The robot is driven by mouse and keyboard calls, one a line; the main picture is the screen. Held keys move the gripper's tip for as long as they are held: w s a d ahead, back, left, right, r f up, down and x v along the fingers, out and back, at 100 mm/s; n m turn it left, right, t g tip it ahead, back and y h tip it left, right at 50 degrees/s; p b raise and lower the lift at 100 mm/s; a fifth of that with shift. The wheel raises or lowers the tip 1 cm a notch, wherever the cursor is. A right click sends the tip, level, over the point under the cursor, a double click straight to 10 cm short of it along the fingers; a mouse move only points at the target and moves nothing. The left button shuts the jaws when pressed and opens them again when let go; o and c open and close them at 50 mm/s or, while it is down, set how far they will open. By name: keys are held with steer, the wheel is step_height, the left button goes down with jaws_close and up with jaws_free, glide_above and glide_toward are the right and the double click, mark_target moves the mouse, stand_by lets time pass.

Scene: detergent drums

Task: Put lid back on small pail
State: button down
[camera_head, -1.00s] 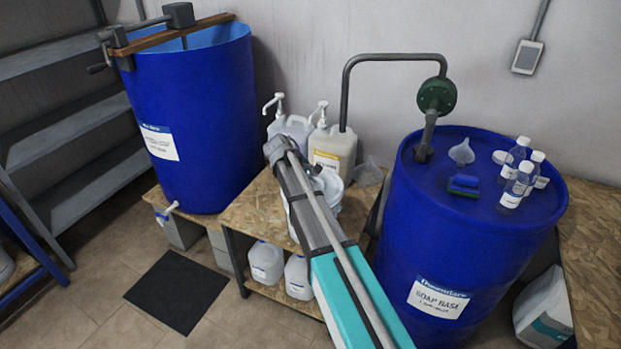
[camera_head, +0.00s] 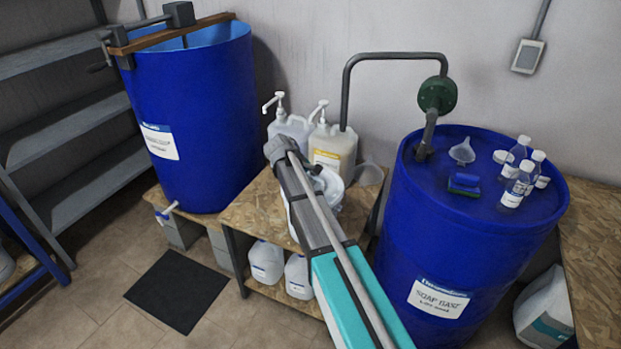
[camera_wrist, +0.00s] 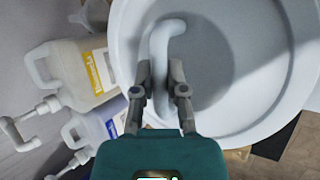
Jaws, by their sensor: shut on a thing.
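My gripper (camera_wrist: 160,78) is shut on a white curved handle (camera_wrist: 158,45) in the wrist view. The handle stands over a pale grey round surface (camera_wrist: 225,60), which looks like the lid. A wide white rim (camera_wrist: 290,105) rings it. I cannot tell how much of this is lid and how much is pail, or whether the lid is seated. In the head view the small white pail (camera_head: 352,198) is on the wooden bench, partly hidden behind my arm. My fingers are hidden there.
Two pump jugs, one white (camera_head: 291,127) and one with a yellow label (camera_head: 333,150), stand close behind the pail. A large blue drum (camera_head: 440,245) stands close on the right. Another blue drum (camera_head: 200,110) is on the left. A funnel (camera_head: 369,174) lies beside the pail.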

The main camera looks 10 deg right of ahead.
stand_by(0.8)
steer(key=c, duration=0.6)
jaws_free()
steer(key=o, duration=0.5)
steer(key=shift+s+r, duration=0.1)
steer(key=shift+r+p, duration=3.4)
steer(key=shift+p, duration=0.1)
jaws_close()
